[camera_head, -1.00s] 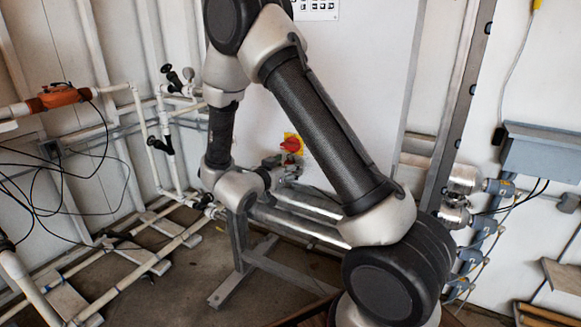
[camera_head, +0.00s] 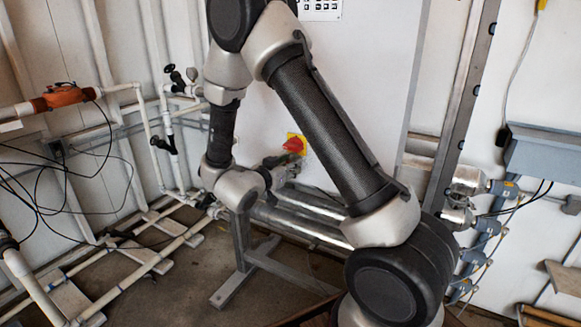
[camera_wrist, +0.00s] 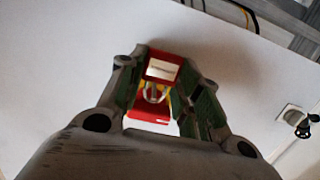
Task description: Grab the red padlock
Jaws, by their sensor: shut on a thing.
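The red padlock (camera_wrist: 160,68) shows in the wrist view with a white label on its body and a pale metal shackle below it in the picture. My gripper (camera_wrist: 163,84) has its two green-padded fingers on either side of the padlock body and is shut on it. The shackle lies in front of a red and yellow part, and I cannot tell whether it passes through it. In the head view my gripper (camera_head: 277,164) is just below the red handle on its yellow plate (camera_head: 294,144). The padlock cannot be made out there.
A white cabinet panel (camera_head: 350,85) stands behind the gripper. Horizontal metal tubes (camera_head: 305,222) on a grey stand (camera_head: 240,250) lie below my arm. White pipes (camera_head: 160,125) and loose black cables are at left. A grey box (camera_head: 545,150) is at right.

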